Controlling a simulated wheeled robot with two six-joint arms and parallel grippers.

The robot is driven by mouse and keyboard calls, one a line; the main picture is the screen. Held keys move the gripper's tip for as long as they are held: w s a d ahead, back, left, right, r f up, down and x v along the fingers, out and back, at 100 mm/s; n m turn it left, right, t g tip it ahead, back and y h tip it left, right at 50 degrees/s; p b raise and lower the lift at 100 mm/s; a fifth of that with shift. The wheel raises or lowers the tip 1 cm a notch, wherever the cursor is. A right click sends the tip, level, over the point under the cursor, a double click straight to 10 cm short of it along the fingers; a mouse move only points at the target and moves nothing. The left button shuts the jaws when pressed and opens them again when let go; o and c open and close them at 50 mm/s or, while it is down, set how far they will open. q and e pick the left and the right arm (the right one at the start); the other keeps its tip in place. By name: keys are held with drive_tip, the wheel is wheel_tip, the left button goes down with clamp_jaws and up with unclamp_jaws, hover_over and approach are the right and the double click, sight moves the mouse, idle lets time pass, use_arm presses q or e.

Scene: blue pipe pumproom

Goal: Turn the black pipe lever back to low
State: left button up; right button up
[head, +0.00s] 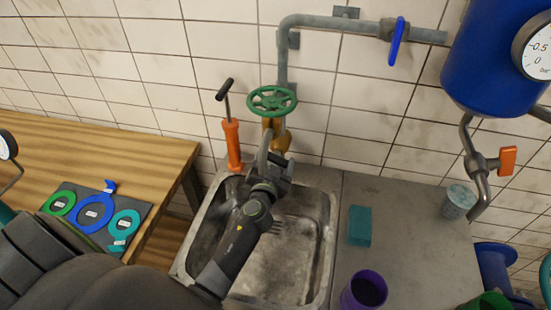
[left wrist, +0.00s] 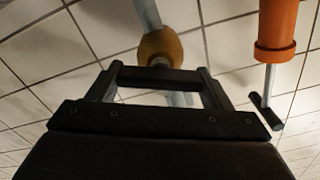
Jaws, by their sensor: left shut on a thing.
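My left gripper (head: 278,163) is over the back of the sink, just below the green handwheel and the brass valve body (head: 281,138). In the left wrist view my left gripper (left wrist: 160,80) has its fingers apart, with a dark bar (left wrist: 155,74) running across between them. The bar sits by the brass body (left wrist: 160,46) and appears to be the black lever; the gripper is shut on it. In the head view the gripper hides the lever, so its exact angle cannot be told. My right gripper is not in view.
The green handwheel (head: 272,100) is just above the gripper. An orange pump (head: 232,145) stands close on the left. The steel sink (head: 323,240) lies below. A teal sponge (head: 360,226) and a purple cup (head: 364,291) are on the counter to the right.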

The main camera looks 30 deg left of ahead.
use_arm(q)
drive_tip(key=c, duration=0.3)
drive_tip(key=m, duration=0.3)
drive_tip(key=shift+b, duration=0.35)
drive_tip(key=m, duration=0.2)
drive_tip(key=shift+d+m, duration=0.1)
drive_tip(key=shift+m, duration=0.2)
drive_tip(key=m, duration=0.3)
drive_tip(key=shift+m, duration=0.3)
drive_tip(key=shift+f+m, duration=0.1)
drive_tip(key=shift+m, duration=1.7)
